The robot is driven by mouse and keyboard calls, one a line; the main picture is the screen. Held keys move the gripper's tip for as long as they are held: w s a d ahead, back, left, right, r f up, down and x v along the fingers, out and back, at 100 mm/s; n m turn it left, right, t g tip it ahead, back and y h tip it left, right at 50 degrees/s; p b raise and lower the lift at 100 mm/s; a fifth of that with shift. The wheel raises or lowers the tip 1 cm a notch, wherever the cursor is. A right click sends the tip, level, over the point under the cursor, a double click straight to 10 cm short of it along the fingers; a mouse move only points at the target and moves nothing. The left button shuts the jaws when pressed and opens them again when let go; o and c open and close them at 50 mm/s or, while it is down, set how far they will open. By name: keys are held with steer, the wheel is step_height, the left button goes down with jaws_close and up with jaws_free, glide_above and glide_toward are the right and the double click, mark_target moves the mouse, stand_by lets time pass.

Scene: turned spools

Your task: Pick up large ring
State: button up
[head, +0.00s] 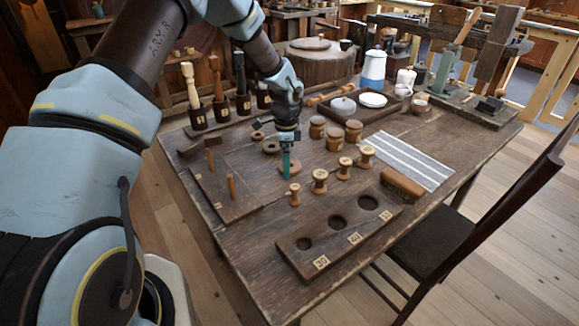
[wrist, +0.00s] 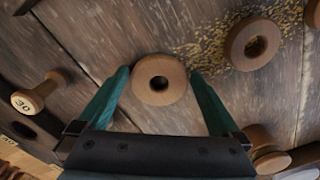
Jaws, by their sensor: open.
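The large ring (wrist: 175,72), a flat wooden ring with a round hole, lies flat on the table. In the wrist view it sits between the two green fingertips of my gripper (wrist: 159,74). My gripper is open, with one finger to each side of the ring and slim gaps visible. In the head view my gripper (head: 287,166) points down at the ring (head: 297,170) and hides part of it. I cannot tell how far the fingertips are above the tabletop. A second wooden ring (wrist: 236,48) lies to the upper right in the wrist view.
In the head view, smaller rings (head: 271,148) lie behind. Turned spools (head: 320,181) stand to the right, lidded wooden pots (head: 335,139) behind them. A pegged board (head: 222,208) lies left, a holed block (head: 290,247) in front, a striped cloth (head: 407,160) at right.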

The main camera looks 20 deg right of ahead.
steer(key=shift+c, duration=0.2)
steer(key=c, duration=1)
steer(key=shift+r, duration=0.1)
steer(key=shift+c, duration=0.2)
step_height(320, 180, up, 10)
steer(key=b, duration=0.2)
